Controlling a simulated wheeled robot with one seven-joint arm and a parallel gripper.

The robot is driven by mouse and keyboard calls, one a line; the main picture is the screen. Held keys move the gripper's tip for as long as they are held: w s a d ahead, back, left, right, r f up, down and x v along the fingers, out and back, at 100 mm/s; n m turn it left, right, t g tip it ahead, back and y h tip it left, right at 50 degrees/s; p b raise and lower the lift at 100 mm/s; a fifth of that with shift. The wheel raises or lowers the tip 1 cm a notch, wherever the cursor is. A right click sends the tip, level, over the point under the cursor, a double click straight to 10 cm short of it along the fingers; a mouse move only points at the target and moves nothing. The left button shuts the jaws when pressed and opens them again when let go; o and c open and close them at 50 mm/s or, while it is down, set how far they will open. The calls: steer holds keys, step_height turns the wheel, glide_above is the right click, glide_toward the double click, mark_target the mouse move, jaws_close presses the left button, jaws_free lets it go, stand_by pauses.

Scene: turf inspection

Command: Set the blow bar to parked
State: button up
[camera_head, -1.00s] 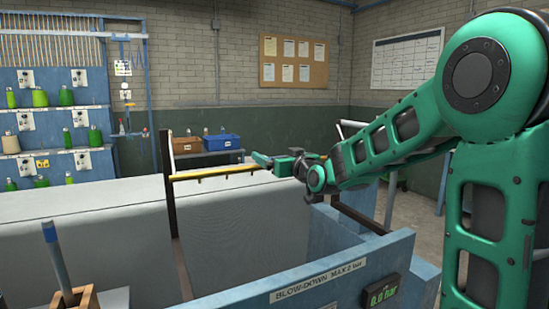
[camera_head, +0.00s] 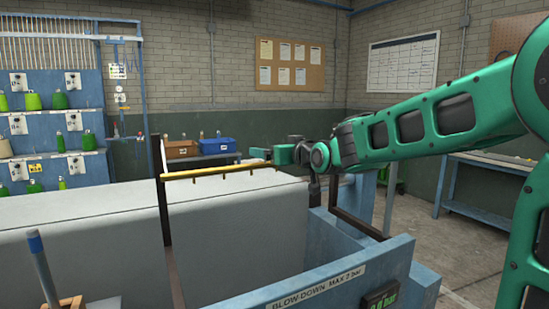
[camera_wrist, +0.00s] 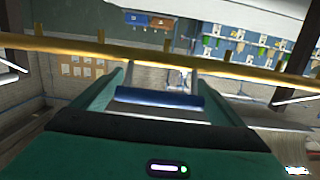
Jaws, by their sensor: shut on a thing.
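The blow bar (camera_head: 215,172) is a long yellow bar with several small nozzles. It spans above the grey sheet of turf (camera_head: 235,210) between dark posts, its left end at the left post (camera_head: 165,195). My gripper (camera_head: 283,154) is at the bar's right part in the head view. In the wrist view my gripper (camera_wrist: 160,78) is shut on a blue cylindrical handle (camera_wrist: 160,98) in front of the yellow bar (camera_wrist: 185,57). The handle is hidden in the head view. The bar looks roughly level.
A blue machine wall (camera_head: 340,270) labelled "BLOW-DOWN MAX 2 bar" stands in front, with a partly cut-off display (camera_head: 381,298). A wooden holder with a blue-tipped handle (camera_head: 37,250) is at lower left. Blue (camera_head: 217,146) and brown (camera_head: 180,149) bins stand behind.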

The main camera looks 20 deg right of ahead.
steer(key=shift+s+d+r, duration=0.15)
steer(key=shift+r, duration=0.65)
stand_by(0.7)
steer(key=o, duration=1.2)
steer(key=shift+r, duration=0.1)
steer(key=shift+s, duration=0.15)
steer(key=shift+s, duration=0.2)
steer(key=v, duration=1)
